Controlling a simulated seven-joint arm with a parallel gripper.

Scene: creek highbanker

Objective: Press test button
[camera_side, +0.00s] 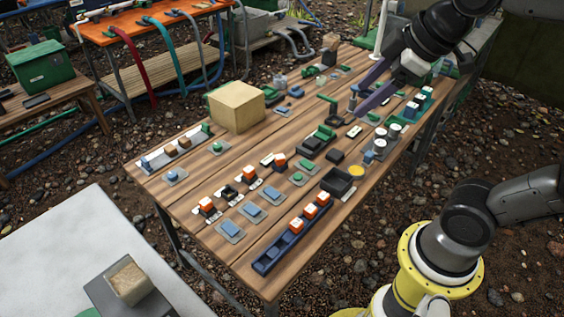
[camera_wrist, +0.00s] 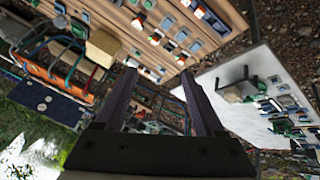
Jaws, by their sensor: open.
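My gripper (camera_side: 358,98) is open and empty, its two purple fingers apart above the far part of the wooden table (camera_side: 190,215). In the wrist view the dark fingers (camera_wrist: 157,76) spread with nothing between them. Several small button-like parts lie on the table: a green one on a grey plate (camera_side: 218,146), a blue one on a grey plate (camera_side: 173,176) and another green one (camera_side: 298,178). No label is readable, so I cannot tell which is the test button. My fingers appear clear of all of these.
A tan block (camera_side: 236,106) stands at the table's left side. A blue rail with orange-and-white blocks (camera_side: 290,234) lies near the front edge. White-topped cylinders (camera_side: 380,146) and a black tray (camera_side: 340,181) crowd the right side. An orange table (camera_side: 150,22) stands behind.

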